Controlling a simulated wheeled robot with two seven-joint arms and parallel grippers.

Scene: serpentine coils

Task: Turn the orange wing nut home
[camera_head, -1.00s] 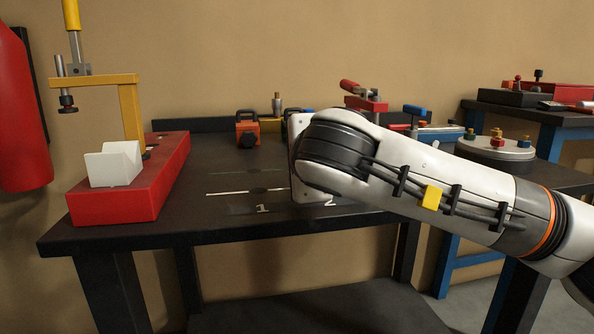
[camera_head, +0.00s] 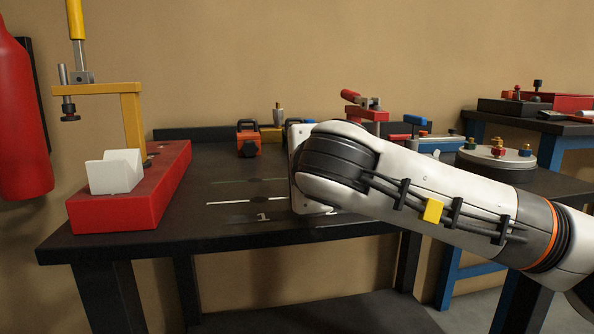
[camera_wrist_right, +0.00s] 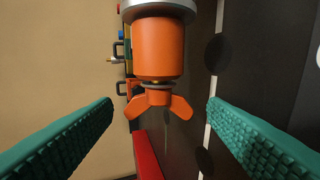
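The orange wing nut (camera_wrist_right: 166,103), with two flared wings, shows in the right wrist view. It sits at the end of an orange cylinder (camera_wrist_right: 158,48) with a silver collar at the top of the picture. My right gripper (camera_wrist_right: 160,104) is open, with one green ribbed finger on each side of the wing nut. Gaps show between both fingertips and the wings, so neither seems to touch. In the head view my right arm (camera_head: 420,185) reaches in from the right and hides the gripper and wing nut. My left gripper is not in view.
A black table (camera_head: 230,225) carries a red block (camera_head: 120,212) with a white V-shaped piece (camera_head: 115,172) and a yellow arm (camera_head: 130,112) at left. An orange block (camera_head: 248,142) with a black handle stands at the back. A round grey plate (camera_head: 497,160) holds several small knobs at right.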

